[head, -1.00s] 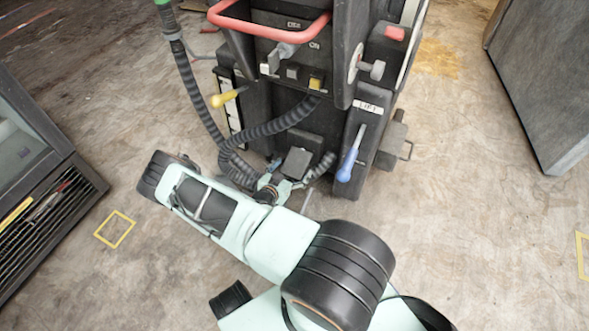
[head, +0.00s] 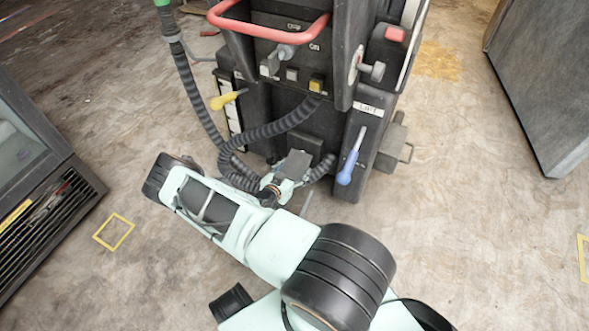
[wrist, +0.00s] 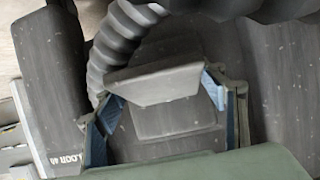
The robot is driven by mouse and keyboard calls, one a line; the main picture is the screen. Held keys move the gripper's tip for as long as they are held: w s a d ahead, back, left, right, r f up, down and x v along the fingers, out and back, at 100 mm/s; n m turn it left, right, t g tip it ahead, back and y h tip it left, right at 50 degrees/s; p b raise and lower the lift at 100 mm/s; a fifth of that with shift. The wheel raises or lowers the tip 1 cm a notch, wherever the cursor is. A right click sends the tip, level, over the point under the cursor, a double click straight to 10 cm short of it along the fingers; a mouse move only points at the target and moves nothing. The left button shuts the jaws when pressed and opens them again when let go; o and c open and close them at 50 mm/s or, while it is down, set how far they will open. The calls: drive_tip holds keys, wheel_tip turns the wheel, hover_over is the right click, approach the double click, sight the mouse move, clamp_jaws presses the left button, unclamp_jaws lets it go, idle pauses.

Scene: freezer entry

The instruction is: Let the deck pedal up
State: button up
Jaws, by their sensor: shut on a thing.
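The deck pedal (head: 297,163) is a small dark grey plate low on the front of the black machine. In the wrist view the pedal (wrist: 152,82) lies between the two blue-lined fingers of my gripper (wrist: 162,94). The gripper is shut on the pedal's sides, and the plate sits tilted out from a square panel behind it. In the head view my gripper (head: 284,181) is at the pedal, its fingertips too small to make out clearly.
A ribbed black hose (head: 235,160) curls close to the left of the pedal. A blue-handled lever (head: 349,165) hangs to the right, and a yellow-handled lever (head: 224,100) sticks out at the upper left. A red handle bar (head: 270,32) is above.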

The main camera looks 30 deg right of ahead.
drive_tip(key=shift+c, duration=0.5)
drive_tip(key=shift+r+y+p, duration=0.4)
drive_tip(key=shift+r+p, duration=0.25)
drive_tip(key=shift+p, duration=0.5)
drive_tip(key=r+g+y+p, duration=0.1)
drive_tip(key=y+p, duration=0.1)
drive_tip(key=p, duration=0.1)
drive_tip(key=shift+a+g, duration=0.1)
drive_tip(key=shift+g, duration=0.2)
drive_tip(key=shift+r, duration=0.3)
drive_tip(key=o, duration=1.7)
drive_tip(key=shift+s, duration=0.1)
